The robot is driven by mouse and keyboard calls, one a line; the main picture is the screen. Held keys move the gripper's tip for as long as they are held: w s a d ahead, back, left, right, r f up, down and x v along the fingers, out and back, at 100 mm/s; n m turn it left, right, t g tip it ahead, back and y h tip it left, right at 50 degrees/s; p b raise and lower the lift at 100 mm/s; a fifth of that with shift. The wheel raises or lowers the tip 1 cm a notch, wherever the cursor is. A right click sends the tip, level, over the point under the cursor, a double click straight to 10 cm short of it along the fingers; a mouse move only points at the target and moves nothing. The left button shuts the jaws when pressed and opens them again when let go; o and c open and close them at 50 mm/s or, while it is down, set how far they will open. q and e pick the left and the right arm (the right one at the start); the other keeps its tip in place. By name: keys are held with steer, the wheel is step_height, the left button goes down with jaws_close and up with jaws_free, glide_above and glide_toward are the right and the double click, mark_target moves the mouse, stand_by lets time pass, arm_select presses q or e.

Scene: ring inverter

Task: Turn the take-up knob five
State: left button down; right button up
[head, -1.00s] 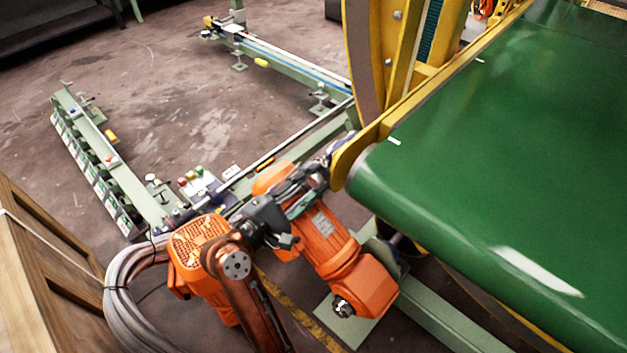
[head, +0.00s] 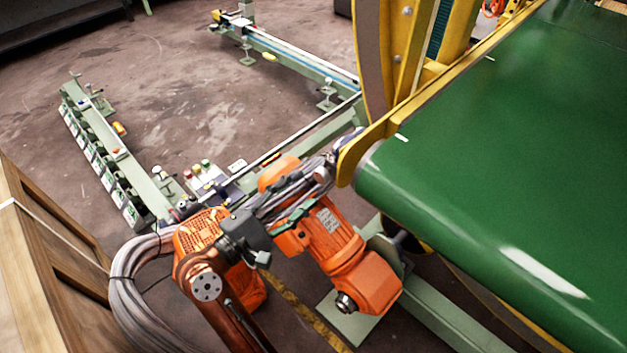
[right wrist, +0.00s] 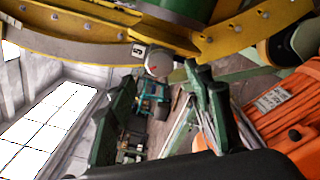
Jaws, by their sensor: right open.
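In the right wrist view a small round grey-white knob (right wrist: 158,63) with a red mark sits below the curved yellow frame, beside a tag (right wrist: 139,50) that reads 5. My right gripper (right wrist: 160,82) is open, with one dark green finger left of the knob and the other right of it. The knob appears beyond the fingertips; I cannot tell whether they touch it. In the head view my right gripper (head: 306,198) points up and right toward the yellow frame's lower end, partly over an orange motor. My left gripper is out of view.
The orange motor (head: 345,255) stands close beside my right gripper. The yellow frame (head: 372,140) and green belt (head: 490,170) fill the right. Grey cables (head: 135,290) and a wooden crate (head: 40,270) are at lower left. Open floor (head: 190,100) lies behind.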

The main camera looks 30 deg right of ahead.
steer(key=v, duration=0.5)
steer(key=shift+a, duration=0.15)
steer(key=shift+r, duration=0.1)
